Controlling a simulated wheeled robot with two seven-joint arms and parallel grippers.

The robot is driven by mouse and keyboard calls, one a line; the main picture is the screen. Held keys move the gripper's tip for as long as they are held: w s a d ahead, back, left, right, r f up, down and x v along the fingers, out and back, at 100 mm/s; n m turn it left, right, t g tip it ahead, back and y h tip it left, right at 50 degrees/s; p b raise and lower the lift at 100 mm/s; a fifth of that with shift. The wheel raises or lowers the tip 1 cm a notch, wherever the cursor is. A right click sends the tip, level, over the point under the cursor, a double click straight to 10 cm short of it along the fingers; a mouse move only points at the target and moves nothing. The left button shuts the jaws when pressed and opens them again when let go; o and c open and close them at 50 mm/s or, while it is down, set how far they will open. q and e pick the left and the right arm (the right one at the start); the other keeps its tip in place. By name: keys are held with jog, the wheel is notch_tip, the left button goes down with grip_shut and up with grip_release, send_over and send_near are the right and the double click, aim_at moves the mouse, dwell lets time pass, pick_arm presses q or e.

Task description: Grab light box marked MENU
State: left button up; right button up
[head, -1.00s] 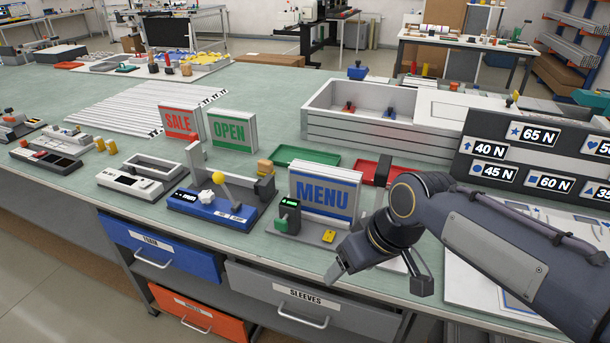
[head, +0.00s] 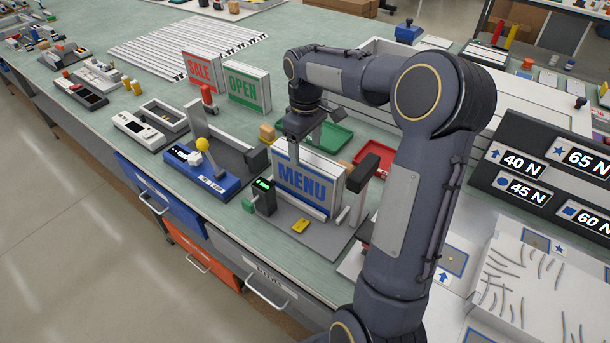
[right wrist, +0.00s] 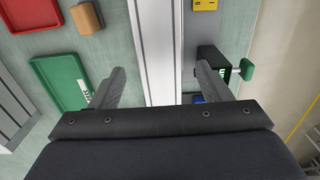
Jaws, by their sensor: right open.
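The light box marked MENU (head: 302,186) stands upright in a grey fixture near the front edge of the bench, with blue letters on a grey panel. My right gripper (head: 305,150) points down just above its top edge. In the right wrist view my right gripper (right wrist: 160,68) has its fingers wide apart, one on each side of the box's long white top (right wrist: 155,45). A gap shows between each finger and the box, so it is not gripped. My left gripper is in neither current view.
A green-handled black device (head: 262,196) and a yellow block (head: 300,226) are at the box's front. A green tray (head: 335,135) and red tray (head: 374,154) lie behind. SALE (head: 200,72) and OPEN (head: 246,87) boxes stand left. A weight board (head: 545,185) stands right.

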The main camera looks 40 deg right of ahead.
aim_at(307, 156)
jog(key=f, duration=0.4)
jog(key=shift+s+f+p, duration=0.2)
jog(key=shift+f+p, duration=0.05)
jog(key=shift+p, duration=0.15)
jog(key=shift+c, duration=0.3)
grip_shut()
